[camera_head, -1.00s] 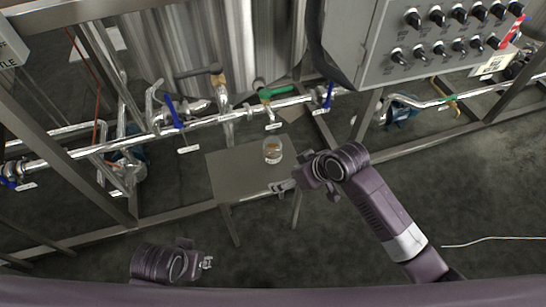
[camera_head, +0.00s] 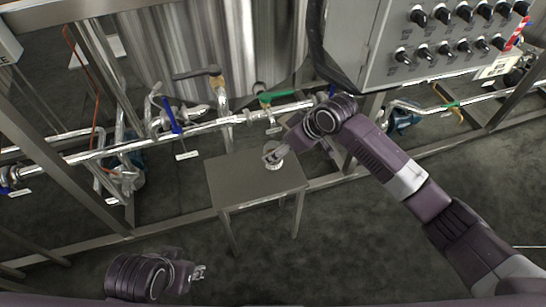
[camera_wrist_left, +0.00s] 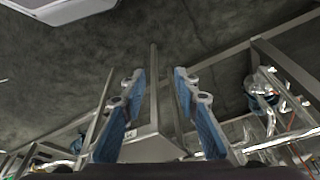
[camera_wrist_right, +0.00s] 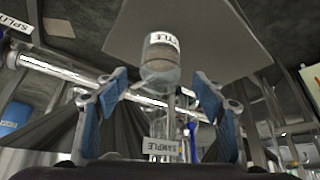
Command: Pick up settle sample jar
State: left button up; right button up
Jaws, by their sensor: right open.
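The settle sample jar (camera_head: 274,165) is a small clear jar standing on the small grey table (camera_head: 232,180). In the right wrist view the jar (camera_wrist_right: 160,62) shows brownish contents and a white label whose visible letters end in "TLE". My right gripper (camera_head: 274,155) is over the jar in the head view and partly hides it. In the right wrist view its open blue-padded fingers (camera_wrist_right: 163,95) point towards the jar, which appears just beyond the tips, between them. My left gripper (camera_head: 200,272) is empty and away at lower left; its fingers (camera_wrist_left: 158,80) are apart.
A pipe (camera_head: 145,142) with blue, green and brown valve handles runs behind the table. A grey control box with knobs (camera_head: 440,45) hangs at upper right. A metal frame post (camera_head: 75,130) stands at left. The floor in front of the table is clear.

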aim_at(273, 149)
jog(key=b+x, duration=0.1)
jog(key=x, duration=0.3)
jog(key=shift+w+a, duration=0.1)
jog(key=shift+w, duration=0.05)
jog(key=c, duration=1.3)
jog(key=shift+c, duration=0.4)
jog(key=shift+r, duration=0.15)
